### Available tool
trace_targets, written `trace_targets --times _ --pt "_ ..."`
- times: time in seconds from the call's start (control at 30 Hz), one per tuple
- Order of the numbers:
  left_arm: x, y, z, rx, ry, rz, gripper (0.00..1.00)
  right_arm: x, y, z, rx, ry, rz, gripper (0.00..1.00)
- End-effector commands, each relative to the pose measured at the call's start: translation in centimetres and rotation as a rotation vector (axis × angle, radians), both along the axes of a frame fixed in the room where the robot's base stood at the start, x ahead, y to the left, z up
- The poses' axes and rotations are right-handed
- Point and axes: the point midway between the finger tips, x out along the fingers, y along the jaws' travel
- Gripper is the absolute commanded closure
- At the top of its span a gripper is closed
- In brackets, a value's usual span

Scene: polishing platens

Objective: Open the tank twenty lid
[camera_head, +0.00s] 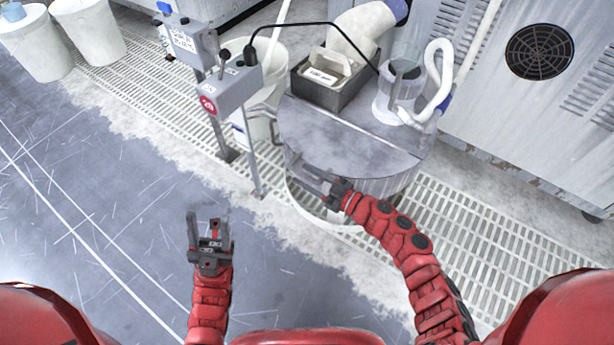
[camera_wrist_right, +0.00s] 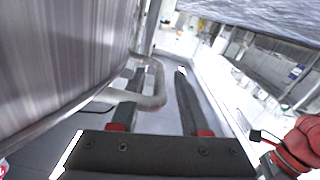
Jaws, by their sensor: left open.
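Tank twenty is the round metal tank (camera_head: 385,187) at the centre right, by a control box with a red "20" badge (camera_head: 208,106). Its grey lid (camera_head: 335,145) lies flat and closed over the near half. My right gripper (camera_head: 312,178) is at the lid's near left edge, fingers apart. In the right wrist view a bent metal bar handle (camera_wrist_right: 157,85) reaches between the fingers of the right gripper (camera_wrist_right: 155,100), seeming to cross the left finger; contact cannot be told. My left gripper (camera_head: 208,222) is open and empty over the floor, away from the tank.
A grey box (camera_head: 325,85) and a clear cylinder with a white hose (camera_head: 437,80) stand on the tank's back half. A black cable (camera_head: 300,23) arcs above. White buckets (camera_head: 90,28) stand at top left. The floor (camera_head: 100,220) at left is clear.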

Motion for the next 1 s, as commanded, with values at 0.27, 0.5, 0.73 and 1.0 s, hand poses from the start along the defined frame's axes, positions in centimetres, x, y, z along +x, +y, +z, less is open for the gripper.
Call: trace_targets --times 0.27,0.5,0.73,1.0 --pt "0.01 0.01 -0.01 0.000 0.000 0.000 0.50 0.00 -0.02 0.00 0.000 0.000 0.000 1.00" --pt "0.01 0.01 -0.01 0.000 0.000 0.000 0.50 -0.01 -0.02 0.01 0.001 -0.001 0.000 1.00" --pt "0.01 0.01 -0.01 0.000 0.000 0.000 0.50 -0.01 -0.02 0.01 0.001 -0.001 0.000 1.00" --pt "0.00 0.01 0.00 0.000 0.000 0.000 0.50 -0.01 -0.01 0.02 0.001 -0.001 0.000 1.00"
